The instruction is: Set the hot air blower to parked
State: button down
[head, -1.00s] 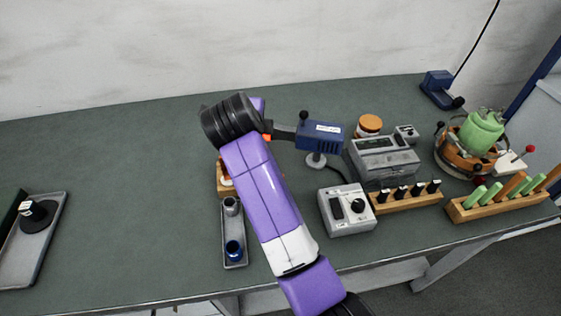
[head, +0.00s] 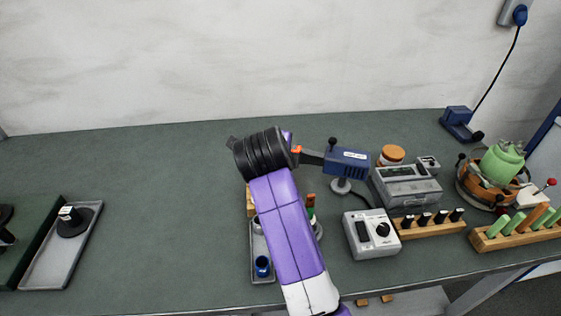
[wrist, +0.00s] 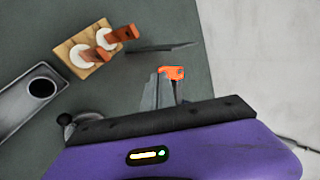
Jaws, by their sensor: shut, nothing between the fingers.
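The hot air blower (head: 346,162) is a blue box with a black knob on top, on a short stand with a round base, right of my wrist in the head view. A dark bar runs from it leftward to an orange end by my black wrist. The orange end (wrist: 173,72) also shows in the wrist view, close to my fingers; I cannot tell whether they touch. My gripper (wrist: 157,77) is shut and empty. In the head view its fingers are hidden behind my wrist. The blower's body is hidden in the wrist view.
A grey meter (head: 406,186) and an orange-lidded jar (head: 391,155) stand right of the blower, with a grey control box (head: 371,234) in front. A wooden block (wrist: 82,52) with white round pieces and a grey tray (wrist: 18,107) lie near my arm. The table's left-middle is clear.

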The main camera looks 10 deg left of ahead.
jog(key=v, duration=0.8)
jog(key=w+a+r+n+t+y, duration=0.2)
jog(key=a+r+n+t+y, duration=0.3)
jog(key=n, duration=0.4)
jog(key=s+d+f+n+t+y, duration=0.1)
jog(key=s+d+f+n+t, duration=0.1)
jog(key=s+d+f+n, duration=0.45)
jog(key=s+d+f+n+t, duration=0.1)
jog(key=s+d+f+n, duration=0.3)
jog(key=s+d, duration=0.6)
jog(key=s+d+f+g+h, duration=0.1)
jog(key=s+d, duration=0.4)
jog(key=s, duration=0.5)
jog(key=s+d+f+m+h, duration=0.1)
jog(key=s+d+f+h, duration=0.2)
jog(key=s+d, duration=0.3)
jog(key=s+d+f+g+h, duration=0.1)
jog(key=s+d, duration=0.5)
jog(key=s, duration=0.8)
jog(key=shift+f+g+h+b, duration=0.3)
jog(key=shift+f+h+b, duration=0.1)
jog(key=shift+f, duration=0.25)
